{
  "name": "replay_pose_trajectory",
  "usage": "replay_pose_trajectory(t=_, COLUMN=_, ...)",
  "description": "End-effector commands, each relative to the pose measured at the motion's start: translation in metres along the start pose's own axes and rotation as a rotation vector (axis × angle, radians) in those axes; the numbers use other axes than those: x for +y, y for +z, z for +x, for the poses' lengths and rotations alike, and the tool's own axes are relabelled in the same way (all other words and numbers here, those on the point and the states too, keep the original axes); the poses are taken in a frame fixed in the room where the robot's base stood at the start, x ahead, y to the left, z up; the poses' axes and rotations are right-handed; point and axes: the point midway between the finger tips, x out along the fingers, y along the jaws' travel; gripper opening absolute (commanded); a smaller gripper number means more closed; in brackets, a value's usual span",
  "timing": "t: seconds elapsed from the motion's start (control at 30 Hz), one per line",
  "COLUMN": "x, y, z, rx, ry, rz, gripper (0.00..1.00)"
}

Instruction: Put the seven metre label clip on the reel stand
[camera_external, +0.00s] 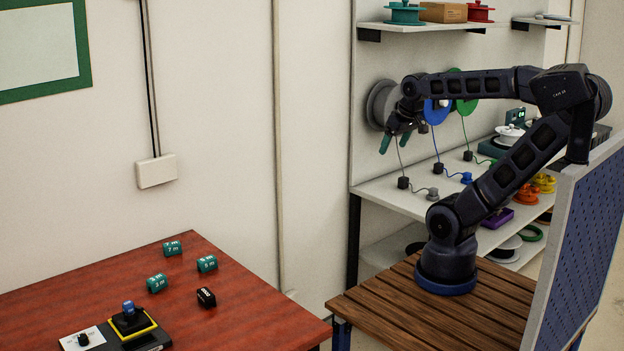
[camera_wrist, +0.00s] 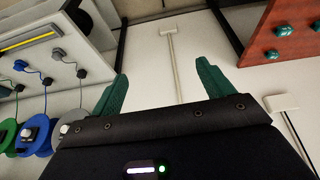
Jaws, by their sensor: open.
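The teal seven metre label clip (camera_external: 173,248) lies near the back of the red table, with "7 m" on its face. Two similar teal clips, marked 5 m (camera_external: 207,264) and 3 m (camera_external: 157,284), lie nearby. A black stand with a yellow-edged base and a blue top (camera_external: 131,320) is at the table's front; I cannot tell if it is the reel stand. My gripper (camera_external: 394,142) has green fingers, open and empty, beside the wall reels, far right of the clips. The open fingers also show in the wrist view (camera_wrist: 161,72).
A black block (camera_external: 206,297) lies on the red table (camera_external: 240,322). A grey reel (camera_external: 381,105), a blue reel (camera_external: 436,110) and a green reel hang behind my gripper, with cables to the shelf (camera_external: 420,203). A blue perforated panel (camera_external: 585,240) stands at right.

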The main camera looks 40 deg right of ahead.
Motion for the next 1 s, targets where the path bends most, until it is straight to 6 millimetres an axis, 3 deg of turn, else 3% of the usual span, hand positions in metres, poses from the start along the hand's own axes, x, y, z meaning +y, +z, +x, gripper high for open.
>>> replay_pose_trajectory(t=0.33, x=-0.007, y=-0.062, z=0.021, rx=-0.099, ry=0.1, rz=-0.319, gripper=0.8)
replay_pose_trajectory(t=0.57, x=-0.024, y=-0.113, z=0.044, rx=-0.162, ry=0.181, rz=-0.576, gripper=0.8)
replay_pose_trajectory(t=0.77, x=-0.049, y=-0.156, z=0.069, rx=-0.209, ry=0.253, rz=-0.805, gripper=0.8)
replay_pose_trajectory(t=1.0, x=-0.094, y=-0.204, z=0.106, rx=-0.253, ry=0.343, rz=-1.083, gripper=0.8)
